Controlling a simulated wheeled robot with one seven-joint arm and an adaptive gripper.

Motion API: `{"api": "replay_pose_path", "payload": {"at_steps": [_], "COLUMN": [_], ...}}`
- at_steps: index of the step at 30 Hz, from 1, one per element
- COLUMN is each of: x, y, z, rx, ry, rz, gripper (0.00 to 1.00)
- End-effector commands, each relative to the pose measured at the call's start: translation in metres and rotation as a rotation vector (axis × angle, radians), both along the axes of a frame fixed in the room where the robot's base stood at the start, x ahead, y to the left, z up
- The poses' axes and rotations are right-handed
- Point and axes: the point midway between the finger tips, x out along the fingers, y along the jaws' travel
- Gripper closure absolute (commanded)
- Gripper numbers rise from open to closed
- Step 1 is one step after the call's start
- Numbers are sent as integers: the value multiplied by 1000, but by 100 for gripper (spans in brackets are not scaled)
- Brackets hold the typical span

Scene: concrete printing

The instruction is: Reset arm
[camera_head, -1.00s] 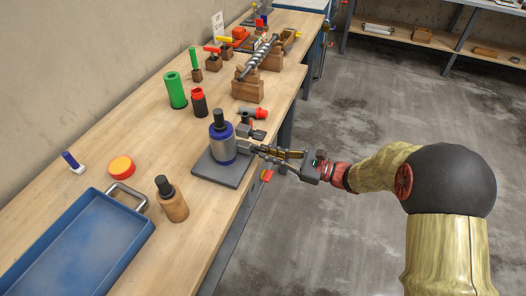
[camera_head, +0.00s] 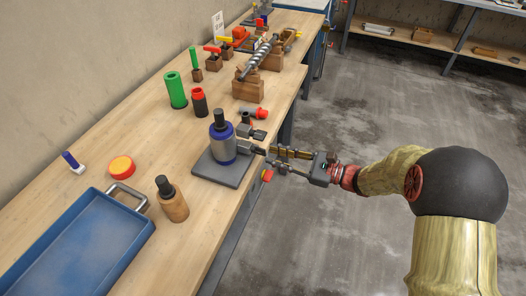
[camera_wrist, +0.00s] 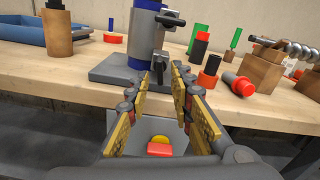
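My arm reaches in from the right in the head view. My gripper (camera_head: 268,157) is at the table's front edge, beside the blue and grey cylinder device (camera_head: 222,145) on its dark grey base plate (camera_head: 224,170). In the wrist view my gripper (camera_wrist: 166,75) shows two yellow-padded fingers spread apart, with nothing held between them. The device (camera_wrist: 148,38) stands upright straight ahead, with dark clamp-like fittings on its right side. In the head view the fingertips overlap these fittings, so I cannot tell whether they touch.
A blue tray (camera_head: 75,254), a wooden bottle-shaped piece (camera_head: 172,199) and a red-orange disc (camera_head: 122,167) are left of the device. A green cylinder (camera_head: 175,90), a dark red-topped cylinder (camera_head: 199,102) and a metal screw on wooden blocks (camera_head: 248,91) stand farther back. The floor (camera_head: 330,230) is clear.

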Motion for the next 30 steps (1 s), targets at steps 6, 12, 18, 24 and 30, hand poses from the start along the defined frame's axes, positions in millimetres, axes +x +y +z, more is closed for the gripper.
{"api": "replay_pose_path", "payload": {"at_steps": [6, 12, 18, 24, 30], "x": [-5, -6, -6, -5, 23], "y": [-15, -16, -15, -15, -31], "z": [0, 0, 0, 0, -36], "rx": [0, 0, 0, 16, 33], "ry": [0, 0, 0, 46, 406], "rz": [-1, 0, 0, -1, -151], "gripper": [77, 77, 77, 77, 77]}}
